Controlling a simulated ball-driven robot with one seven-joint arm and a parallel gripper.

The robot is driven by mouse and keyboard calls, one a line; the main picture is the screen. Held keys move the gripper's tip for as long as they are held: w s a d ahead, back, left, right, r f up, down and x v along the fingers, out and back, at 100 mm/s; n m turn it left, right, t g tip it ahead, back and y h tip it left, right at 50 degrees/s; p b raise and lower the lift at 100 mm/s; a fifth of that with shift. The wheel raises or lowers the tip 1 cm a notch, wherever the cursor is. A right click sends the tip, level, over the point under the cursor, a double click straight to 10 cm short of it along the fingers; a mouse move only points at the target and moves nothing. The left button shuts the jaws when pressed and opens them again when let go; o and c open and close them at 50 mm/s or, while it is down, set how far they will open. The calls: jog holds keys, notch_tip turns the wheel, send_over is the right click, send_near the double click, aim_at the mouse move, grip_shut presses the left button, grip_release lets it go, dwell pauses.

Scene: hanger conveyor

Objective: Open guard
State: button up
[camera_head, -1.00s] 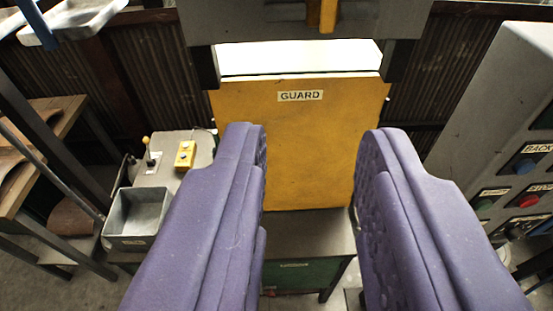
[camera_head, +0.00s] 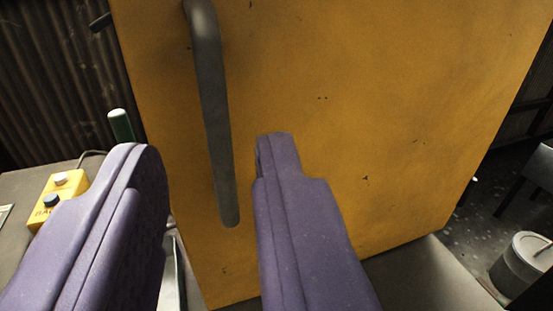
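The guard (camera_head: 400,130) is a large yellow panel filling most of the view. It stands tilted in the picture, with its lower edge along a grey table top. A dark grey bar handle (camera_head: 212,120) runs down the left part of its face. My gripper (camera_head: 203,143) is open, with two purple padded fingers in front of the panel. The handle shows between the fingers, closer to the right one. I see no finger pressed on it, and the exact depth gap cannot be told. The top of the handle is cut off by the picture's edge.
A yellow button box (camera_head: 58,197) with a white and a dark button sits at the left. A green-gripped lever (camera_head: 120,126) stands behind my left finger. A pale bucket (camera_head: 526,264) is at the lower right. Corrugated wall (camera_head: 50,80) lies behind.

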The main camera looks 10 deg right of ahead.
aim_at(214, 113)
jog(key=w+b, duration=0.1)
jog(key=w, duration=0.4)
jog(key=shift+w+a, duration=0.1)
jog(key=shift+w, duration=0.3)
jog(key=shift+w+r, duration=0.1)
jog(key=shift+w, duration=0.4)
grip_shut()
